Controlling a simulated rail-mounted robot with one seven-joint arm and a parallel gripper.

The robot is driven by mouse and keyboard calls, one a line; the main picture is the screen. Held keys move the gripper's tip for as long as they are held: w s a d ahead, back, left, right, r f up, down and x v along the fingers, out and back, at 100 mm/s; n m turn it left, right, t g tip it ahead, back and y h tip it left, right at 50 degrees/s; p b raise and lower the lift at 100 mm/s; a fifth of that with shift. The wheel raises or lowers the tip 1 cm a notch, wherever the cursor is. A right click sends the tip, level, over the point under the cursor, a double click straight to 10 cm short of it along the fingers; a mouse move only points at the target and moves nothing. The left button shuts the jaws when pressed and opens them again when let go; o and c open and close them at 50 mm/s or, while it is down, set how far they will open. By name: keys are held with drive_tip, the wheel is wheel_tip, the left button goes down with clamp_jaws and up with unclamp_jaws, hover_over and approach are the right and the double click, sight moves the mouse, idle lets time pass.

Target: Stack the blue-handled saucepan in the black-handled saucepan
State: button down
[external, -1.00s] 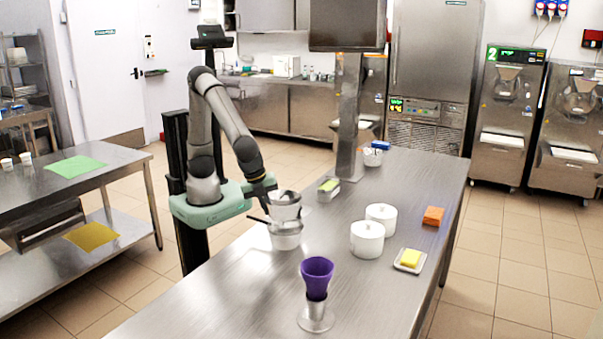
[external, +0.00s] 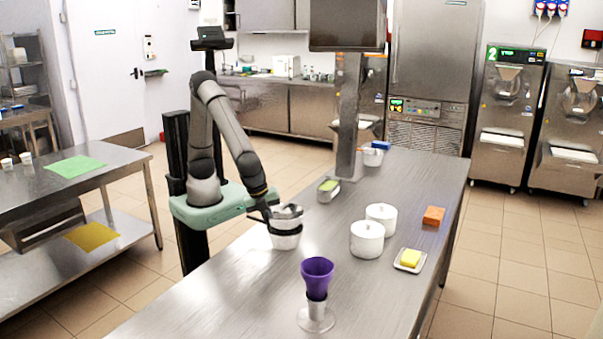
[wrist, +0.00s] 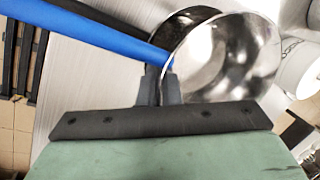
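The blue-handled saucepan (wrist: 240,52) is shiny steel, with its blue handle (wrist: 95,28) running to the upper left in the wrist view. My gripper (wrist: 160,88) is shut on its rim near the handle. In the external view the blue-handled saucepan (external: 289,212) sits tilted at the mouth of the black-handled saucepan (external: 286,241), at least partly inside it. The black-handled saucepan stands on the steel table, and its rim (wrist: 183,22) shows behind the held pan in the wrist view. How deep the held pan sits is hidden.
Two white lidded pots (external: 367,239) stand to the right on the table (external: 225,290).

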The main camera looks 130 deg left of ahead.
drive_tip(key=c, duration=1.6)
unclamp_jaws()
drive_tip(key=shift+r+p, duration=0.3)
drive_tip(key=shift+p, duration=0.05)
drive_tip(key=v, duration=1.2)
drive_tip(key=s+a+f+n+h, duration=0.1)
drive_tip(key=s+a+f+n, duration=0.1)
drive_tip(key=s, duration=0.5)
drive_tip(key=s+a+f+n, duration=0.2)
drive_tip(key=s+f+n, duration=0.1)
drive_tip(key=s, duration=0.5)
drive_tip(key=s+a+f+n+g+h, duration=0.1)
drive_tip(key=s+a+f+n, duration=0.1)
drive_tip(key=s, duration=0.6)
drive_tip(key=shift+a+f+n+h+b, duration=0.15)
drive_tip(key=shift+a+n+h+b, duration=0.2)
drive_tip(key=shift+n, duration=0.25)
